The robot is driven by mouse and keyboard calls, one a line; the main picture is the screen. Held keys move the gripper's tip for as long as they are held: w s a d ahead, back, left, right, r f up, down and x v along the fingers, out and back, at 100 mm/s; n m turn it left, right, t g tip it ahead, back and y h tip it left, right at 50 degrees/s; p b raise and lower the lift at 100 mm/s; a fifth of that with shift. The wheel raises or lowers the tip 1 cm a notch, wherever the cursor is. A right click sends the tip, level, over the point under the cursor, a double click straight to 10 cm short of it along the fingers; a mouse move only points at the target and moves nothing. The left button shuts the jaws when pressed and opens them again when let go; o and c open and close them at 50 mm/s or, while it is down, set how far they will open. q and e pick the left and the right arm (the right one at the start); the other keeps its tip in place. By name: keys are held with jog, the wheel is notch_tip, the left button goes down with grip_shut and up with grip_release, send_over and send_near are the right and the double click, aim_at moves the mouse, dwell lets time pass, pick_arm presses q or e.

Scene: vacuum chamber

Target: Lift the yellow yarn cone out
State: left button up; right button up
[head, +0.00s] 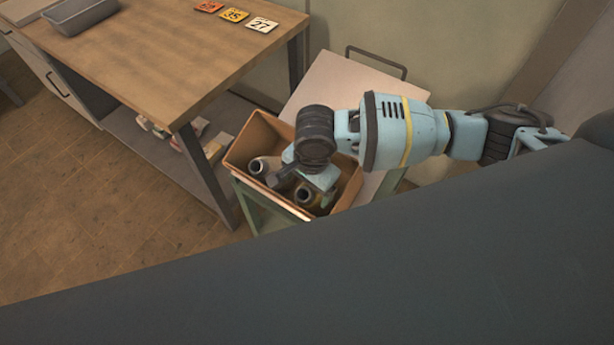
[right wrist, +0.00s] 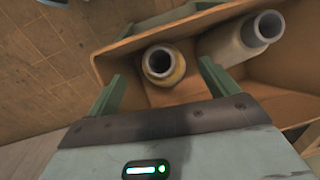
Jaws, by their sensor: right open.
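The yellow yarn cone (right wrist: 164,66) stands in an orange-brown crate (right wrist: 110,62), its open tube end facing up in the right wrist view. In the head view its top (head: 306,195) shows near the crate's front corner, partly covered by my right gripper. My right gripper (right wrist: 162,74) is open, with one finger on each side of the yellow cone in the right wrist view. I cannot tell whether the fingers touch it. In the head view the right gripper (head: 312,185) reaches down into the crate (head: 250,139). My left gripper is not in view.
A pale grey cone (right wrist: 240,40) lies tilted in the crate beside the yellow one; it also shows in the head view (head: 260,167). The crate walls stand close around my gripper. A wooden table (head: 170,60) with number cards (head: 234,15) and a grey tray (head: 80,14) stands left.

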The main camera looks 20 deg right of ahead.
aim_at(305, 196)
notch_tip(305, 196, down, 4)
jog(key=shift+w+a+b, duration=0.1)
jog(key=shift+b, duration=0.2)
jog(key=shift+w+f, duration=0.1)
jog(key=shift+f, duration=0.55)
